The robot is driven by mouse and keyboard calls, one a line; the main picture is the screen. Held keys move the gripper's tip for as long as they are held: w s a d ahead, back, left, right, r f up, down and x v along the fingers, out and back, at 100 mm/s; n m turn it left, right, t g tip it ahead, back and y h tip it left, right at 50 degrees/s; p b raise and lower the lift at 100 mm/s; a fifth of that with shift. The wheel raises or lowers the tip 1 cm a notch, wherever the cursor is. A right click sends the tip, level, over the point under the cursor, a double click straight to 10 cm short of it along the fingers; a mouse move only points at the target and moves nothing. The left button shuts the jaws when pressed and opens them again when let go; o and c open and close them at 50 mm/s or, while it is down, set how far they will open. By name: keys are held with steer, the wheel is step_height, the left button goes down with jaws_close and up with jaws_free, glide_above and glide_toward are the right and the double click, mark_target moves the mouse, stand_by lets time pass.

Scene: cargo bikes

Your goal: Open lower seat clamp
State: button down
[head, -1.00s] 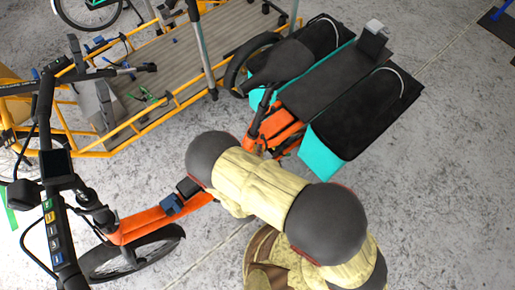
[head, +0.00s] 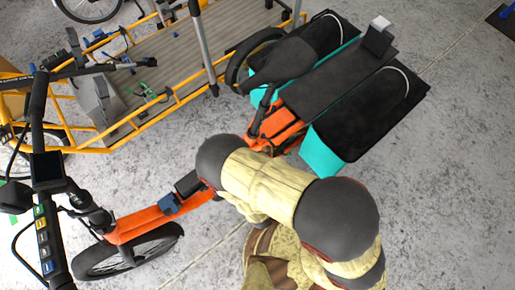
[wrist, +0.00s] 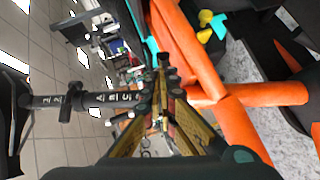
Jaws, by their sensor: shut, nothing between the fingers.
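The orange cargo bike (head: 145,222) spans the head view, with its dark saddle (head: 280,62) at upper middle and a black seat post (head: 262,104) below it. In the wrist view the marked seat post (wrist: 105,99) runs sideways from the left, with a black clamp-like collar (wrist: 76,97) around it. The post's right end reaches the fingers, near the orange frame tubes (wrist: 190,50). My gripper (wrist: 164,62) is shut and empty, beside that end; contact cannot be told. The lower seat clamp is not clearly distinguishable, perhaps behind the fingers. My arm hides the gripper in the head view.
A black rear rack with teal-edged bags (head: 322,150) stands right of the saddle. The bike's handlebar (head: 45,165) is at the left. A yellow-framed cargo bike (head: 135,130) stands close behind. Bare concrete floor (head: 450,220) is clear at the right.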

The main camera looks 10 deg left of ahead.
steer(key=shift+w+d+f+b, duration=0.15)
steer(key=shift+w+d+f, duration=0.15)
steer(key=shift+d, duration=0.35)
steer(key=shift+w+d+f+b, duration=0.2)
steer(key=shift+w+d, duration=0.2)
steer(key=shift+d, duration=0.25)
